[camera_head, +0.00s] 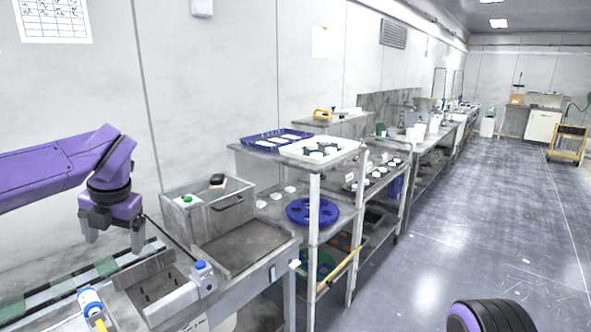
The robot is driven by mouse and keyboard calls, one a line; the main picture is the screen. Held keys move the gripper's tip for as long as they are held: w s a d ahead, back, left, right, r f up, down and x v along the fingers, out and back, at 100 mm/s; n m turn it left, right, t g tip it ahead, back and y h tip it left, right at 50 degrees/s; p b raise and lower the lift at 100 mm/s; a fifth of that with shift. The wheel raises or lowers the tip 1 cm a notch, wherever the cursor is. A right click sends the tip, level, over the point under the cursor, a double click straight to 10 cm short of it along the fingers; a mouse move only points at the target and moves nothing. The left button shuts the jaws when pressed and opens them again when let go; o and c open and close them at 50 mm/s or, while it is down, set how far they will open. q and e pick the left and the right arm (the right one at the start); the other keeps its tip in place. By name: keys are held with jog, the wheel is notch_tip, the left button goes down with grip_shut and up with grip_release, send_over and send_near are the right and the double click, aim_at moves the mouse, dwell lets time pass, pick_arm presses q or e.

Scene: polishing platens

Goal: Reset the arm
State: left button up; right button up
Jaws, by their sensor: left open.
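My left arm comes in from the left, purple and black, and its left gripper (113,240) points down over the left end of the metal workbench. Its two grey fingers are apart with nothing seen between them. The gripper hangs above a green-edged strip and beside a grey metal basin (245,247). At the lower right edge a purple and black rounded part of my own body shows; I cannot see a right gripper.
A blue-capped roller (90,301) lies at the lower left. A metal shelf holds a blue tray (276,139), a white tray (320,150) and a blue platen (312,211). The floor (470,230) on the right is clear; a yellow cart (567,143) stands far back.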

pick_arm(q)
notch_tip(320, 180, down, 19)
jog(key=w+m+t+y, duration=0.2)
jog(key=m+t+y, duration=0.45)
jog(key=m, duration=0.65)
jog(key=s+d+f+m+h, duration=0.25)
jog(key=s+f+m, duration=0.3)
jog(key=f, duration=0.45)
jog(key=s+d+f+m+g+h, duration=0.1)
jog(key=s+f+m, duration=0.2)
jog(key=s+f, duration=0.3)
jog(key=s+d+f+m+g+h, duration=0.1)
jog(key=s+f+m, duration=0.3)
jog(key=s, duration=0.9)
jog(key=s+d+f+m+g+h, duration=0.1)
jog(key=s+f+m, duration=0.3)
jog(key=s+f, duration=0.4)
jog(key=shift+s+g+h, duration=0.5)
jog(key=shift+s+g, duration=0.25)
jog(key=shift+s, duration=0.2)
